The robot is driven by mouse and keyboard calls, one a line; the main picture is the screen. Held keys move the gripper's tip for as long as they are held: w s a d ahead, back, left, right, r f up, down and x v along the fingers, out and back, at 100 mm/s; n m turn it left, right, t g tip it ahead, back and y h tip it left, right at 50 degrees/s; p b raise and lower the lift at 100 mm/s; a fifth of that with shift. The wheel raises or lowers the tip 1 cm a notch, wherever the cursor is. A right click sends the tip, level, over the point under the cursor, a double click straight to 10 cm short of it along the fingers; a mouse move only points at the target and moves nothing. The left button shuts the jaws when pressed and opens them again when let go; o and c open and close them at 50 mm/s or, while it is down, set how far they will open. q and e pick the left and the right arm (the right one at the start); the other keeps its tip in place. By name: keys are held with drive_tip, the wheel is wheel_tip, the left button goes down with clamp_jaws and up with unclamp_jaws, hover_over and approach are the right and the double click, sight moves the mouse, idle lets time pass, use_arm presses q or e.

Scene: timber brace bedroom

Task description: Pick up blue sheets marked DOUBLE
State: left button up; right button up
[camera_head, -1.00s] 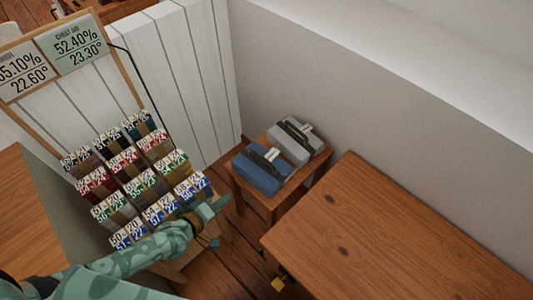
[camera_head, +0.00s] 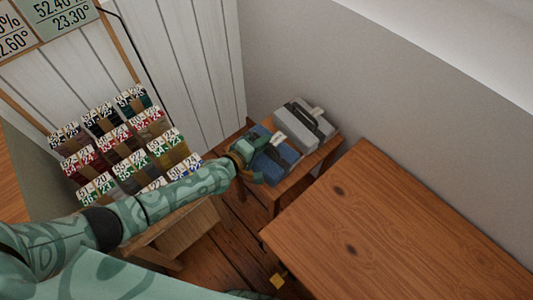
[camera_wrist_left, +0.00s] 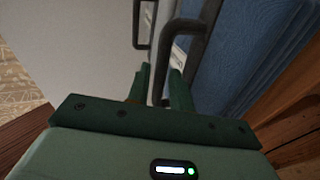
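The blue sheets (camera_head: 290,153) lie as a folded bundle on a small wooden stand (camera_head: 318,158), with a dark handle and a pale tag. No word on the tag is legible. My left gripper (camera_head: 256,146) is over the near left side of the bundle and hides part of it. In the left wrist view, my left gripper (camera_wrist_left: 160,76) has its fingers apart, with a bar of the dark handle (camera_wrist_left: 164,50) showing between them. The blue sheets (camera_wrist_left: 235,50) fill the right of that view. My right gripper does not show.
A grey folded bundle (camera_head: 303,122) with its own dark handle lies right behind the blue one. A wooden table (camera_head: 400,230) stands at right, close to the stand. A rack of numbered coloured bundles (camera_head: 120,150) is at left. Walls close off the back.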

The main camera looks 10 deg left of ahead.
use_arm(q)
drive_tip(key=shift+f+x, duration=0.2)
drive_tip(key=shift+x, duration=0.8)
drive_tip(key=shift+a+r, duration=0.1)
drive_tip(key=shift+r, duration=0.1)
drive_tip(key=shift+s, duration=0.1)
clamp_jaws()
